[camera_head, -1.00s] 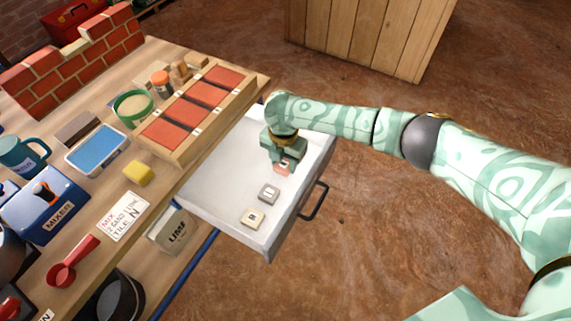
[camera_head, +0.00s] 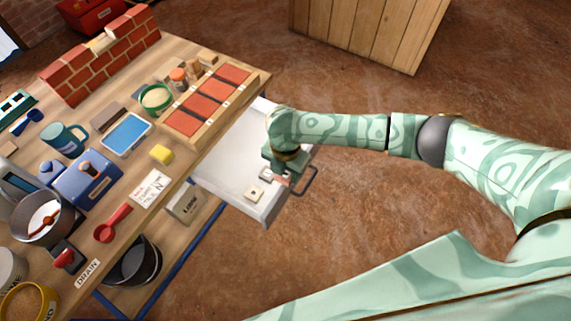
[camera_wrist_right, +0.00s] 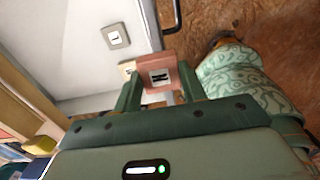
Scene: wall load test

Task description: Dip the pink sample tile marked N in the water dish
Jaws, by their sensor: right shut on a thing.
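The pink sample tile (camera_wrist_right: 153,72) is between the fingers of my right gripper (camera_wrist_right: 158,92); a dark mark shows on its face, but I cannot read it surely. In the head view the right gripper (camera_head: 282,173) is shut on the tile (camera_head: 281,179) over the open drawer's front side, near the handle; my wrist hides part of it. The water dish (camera_head: 126,134), a shallow white-rimmed tray with blue water, sits on the bench to the left, well apart from the gripper. My left gripper is not in view.
The open drawer (camera_head: 225,168) holds a grey tile (camera_head: 266,173) and a cream tile (camera_head: 255,193). Between drawer and dish lie a wooden rack (camera_head: 190,140) of red slabs and a yellow sponge (camera_head: 161,154).

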